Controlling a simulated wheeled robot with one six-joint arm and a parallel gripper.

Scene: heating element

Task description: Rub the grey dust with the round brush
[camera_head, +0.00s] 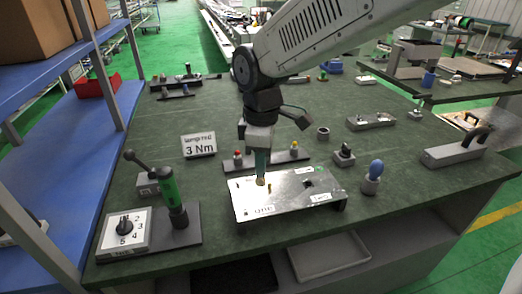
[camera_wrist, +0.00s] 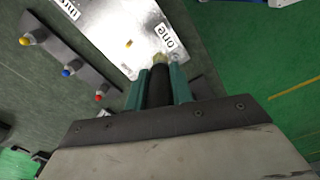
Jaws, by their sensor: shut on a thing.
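My gripper (camera_head: 261,163) points down over the metal plate (camera_head: 290,188) on the workbench. It is shut on the round brush, whose pale yellow tip (camera_head: 261,182) shows below the fingers, close above or touching the plate's left half. In the wrist view the brush's dark handle (camera_wrist: 159,88) sits between the green fingertips of my gripper (camera_wrist: 159,80). The tip is beside the "one" label (camera_wrist: 163,37) there. A small brass spot (camera_wrist: 129,43) shows on the plate. I cannot clearly make out the grey dust; the brush and fingers hide part of the plate.
Behind the plate is a dark rack (camera_head: 272,159) with coloured knobs. A blue-topped tool (camera_head: 375,175) stands right of the plate. A green-handled tool (camera_head: 172,197) and a dial box (camera_head: 124,232) are at left. A "3 Nm" sign (camera_head: 199,145) stands behind.

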